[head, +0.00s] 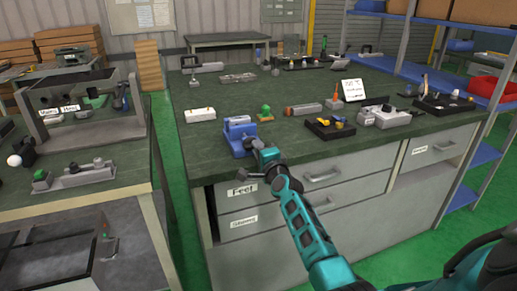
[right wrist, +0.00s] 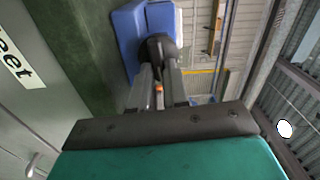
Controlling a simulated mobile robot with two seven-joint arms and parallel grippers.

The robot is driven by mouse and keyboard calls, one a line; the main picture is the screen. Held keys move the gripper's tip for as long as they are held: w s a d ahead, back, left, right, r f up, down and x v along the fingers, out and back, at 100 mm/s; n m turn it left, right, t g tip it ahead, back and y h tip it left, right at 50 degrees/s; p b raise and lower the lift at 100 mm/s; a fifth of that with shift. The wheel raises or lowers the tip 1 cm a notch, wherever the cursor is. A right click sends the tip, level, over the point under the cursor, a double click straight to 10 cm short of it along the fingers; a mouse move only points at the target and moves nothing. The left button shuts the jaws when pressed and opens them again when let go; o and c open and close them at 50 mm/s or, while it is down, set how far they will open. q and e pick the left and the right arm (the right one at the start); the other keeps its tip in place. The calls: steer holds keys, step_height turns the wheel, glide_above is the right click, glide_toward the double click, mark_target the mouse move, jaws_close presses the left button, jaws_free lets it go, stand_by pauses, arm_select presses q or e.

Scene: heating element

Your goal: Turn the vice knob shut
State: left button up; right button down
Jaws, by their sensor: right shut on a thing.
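The blue vice (head: 238,133) stands at the front edge of the green-topped workbench, left of its middle. Its body also shows at the top of the right wrist view (right wrist: 128,32). My right gripper (head: 264,154) is at the vice's front, over the bench edge. In the right wrist view, its two fingers are closed on the dark vice knob (right wrist: 157,46). The gripper hides most of the knob in the head view. How far apart the vice jaws stand is too small to tell. My left gripper is not in view.
The workbench (head: 210,150) has drawers below its front edge. A green-topped object (head: 265,112) stands just right of the vice, and a white block (head: 200,114) lies to its left. A black tray (head: 329,127) is further right.

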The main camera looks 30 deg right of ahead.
steer(key=m, duration=0.5)
steer(key=shift+a+f+m, duration=0.1)
steer(key=shift+f+m, duration=0.2)
steer(key=m, duration=0.4)
steer(key=shift+a+f, duration=0.1)
steer(key=shift+f, duration=0.05)
steer(key=m, duration=0.3)
steer(key=shift+w+a+p, duration=0.1)
steer(key=shift+a+p, duration=0.05)
steer(key=shift+p, duration=0.15)
steer(key=m+p, duration=0.1)
steer(key=m, duration=0.3)
steer(key=shift+a+f, duration=0.1)
steer(key=shift+a, duration=0.05)
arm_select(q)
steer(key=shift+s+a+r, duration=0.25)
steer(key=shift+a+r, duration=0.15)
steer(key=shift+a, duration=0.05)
arm_select(e)
steer(key=shift+a+m, duration=0.1)
steer(key=shift+m, duration=0.8)
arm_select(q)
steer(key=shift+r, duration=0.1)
arm_select(e)
steer(key=shift+m, duration=0.3)
steer(key=c, duration=1.1)
jaws_free()
steer(key=shift+f, duration=0.1)
